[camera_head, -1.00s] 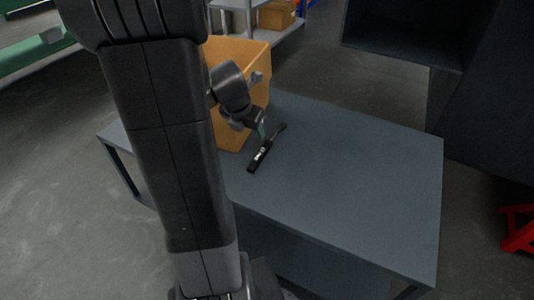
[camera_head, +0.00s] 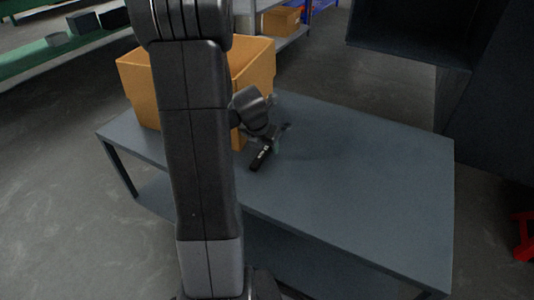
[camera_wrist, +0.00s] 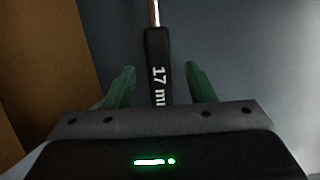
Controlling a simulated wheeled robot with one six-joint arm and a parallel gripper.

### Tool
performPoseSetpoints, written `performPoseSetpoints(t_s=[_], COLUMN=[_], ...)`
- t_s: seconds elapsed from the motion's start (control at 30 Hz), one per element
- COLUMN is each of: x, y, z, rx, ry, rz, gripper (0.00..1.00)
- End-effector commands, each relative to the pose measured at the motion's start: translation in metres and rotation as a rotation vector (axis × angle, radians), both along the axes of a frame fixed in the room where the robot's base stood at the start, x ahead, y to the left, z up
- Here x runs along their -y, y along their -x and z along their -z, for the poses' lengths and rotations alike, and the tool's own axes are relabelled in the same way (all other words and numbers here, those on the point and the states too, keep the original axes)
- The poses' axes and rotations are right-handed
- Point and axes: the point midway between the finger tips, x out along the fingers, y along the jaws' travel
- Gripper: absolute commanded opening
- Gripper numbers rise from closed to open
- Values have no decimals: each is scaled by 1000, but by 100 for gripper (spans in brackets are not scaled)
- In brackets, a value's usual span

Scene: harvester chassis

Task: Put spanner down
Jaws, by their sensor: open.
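The spanner (camera_head: 261,158) lies on the grey table (camera_head: 350,190), just right of the orange box. In the wrist view its black handle (camera_wrist: 158,62), printed with "17 m…", runs between my green fingers, and its metal shank extends up out of the frame. My gripper (camera_wrist: 155,88) is open, with a finger on each side of the handle and gaps between them and it. In the head view my gripper (camera_head: 277,145) is over the spanner's far end and partly hides it. I cannot tell its exact height above the table.
An orange open box (camera_head: 140,85) stands on the table's left part, partly behind my arm, and its wall fills the left of the wrist view (camera_wrist: 45,60). The table's middle and right are clear. A dark cabinet (camera_head: 405,45) stands beyond at the right.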

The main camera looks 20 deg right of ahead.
Motion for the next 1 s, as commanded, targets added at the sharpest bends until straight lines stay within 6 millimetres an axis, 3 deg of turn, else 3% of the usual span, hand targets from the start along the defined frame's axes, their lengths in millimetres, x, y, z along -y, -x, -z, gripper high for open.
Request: performPoseSetpoints(t_s=[0.07,0.3,0.57,0.83,1.0], x=[3,3,3,3,4], y=[-3,-4,-4,-4,-4], z=[14,14,14,12,-9], rx=[-1,0,0,1,1], ry=[0,0,0,0,1], rz=[-1,-1,-1,-1,-2], gripper=[50,50,1,0,0])
